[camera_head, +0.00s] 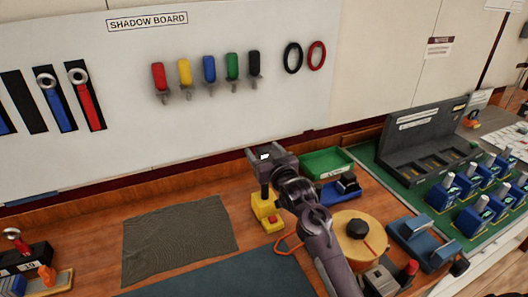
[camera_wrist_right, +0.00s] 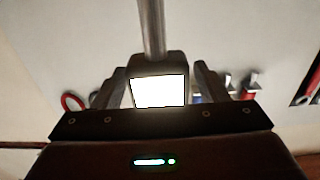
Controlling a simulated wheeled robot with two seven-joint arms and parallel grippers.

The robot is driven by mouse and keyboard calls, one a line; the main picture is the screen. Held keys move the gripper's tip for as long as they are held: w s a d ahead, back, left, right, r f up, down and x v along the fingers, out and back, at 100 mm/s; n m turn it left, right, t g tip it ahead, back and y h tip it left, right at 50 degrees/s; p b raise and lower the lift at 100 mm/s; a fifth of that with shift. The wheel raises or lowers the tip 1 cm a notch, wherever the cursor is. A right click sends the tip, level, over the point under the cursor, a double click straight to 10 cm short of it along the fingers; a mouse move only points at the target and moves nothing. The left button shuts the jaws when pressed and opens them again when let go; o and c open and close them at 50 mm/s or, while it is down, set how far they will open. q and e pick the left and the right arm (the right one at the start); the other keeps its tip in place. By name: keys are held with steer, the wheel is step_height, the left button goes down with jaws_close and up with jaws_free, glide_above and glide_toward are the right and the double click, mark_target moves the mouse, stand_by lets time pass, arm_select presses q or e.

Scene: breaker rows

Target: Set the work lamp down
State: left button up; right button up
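The work lamp has a yellow base (camera_head: 266,212) with a red button, a thin post and a dark head with a lit white face. My right gripper (camera_head: 271,160) is at the lamp's head, above the wooden bench. In the right wrist view the lit lamp head (camera_wrist_right: 159,91) sits between the two fingers, and its grey post runs away from it. The gripper looks shut on it. The lamp stands roughly upright; I cannot tell whether its base touches the bench. My left gripper is not in view.
A grey-green cloth (camera_head: 180,238) lies left of the lamp. A green tray (camera_head: 326,163), a blue holder (camera_head: 340,190) and a round wooden reel (camera_head: 360,240) stand to the right. An orange cord (camera_head: 288,245) lies near the base. The shadow board (camera_head: 200,120) stands behind.

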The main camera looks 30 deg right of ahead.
steer(key=s+b, duration=0.3)
steer(key=s, duration=0.9)
steer(key=shift+a, duration=0.35)
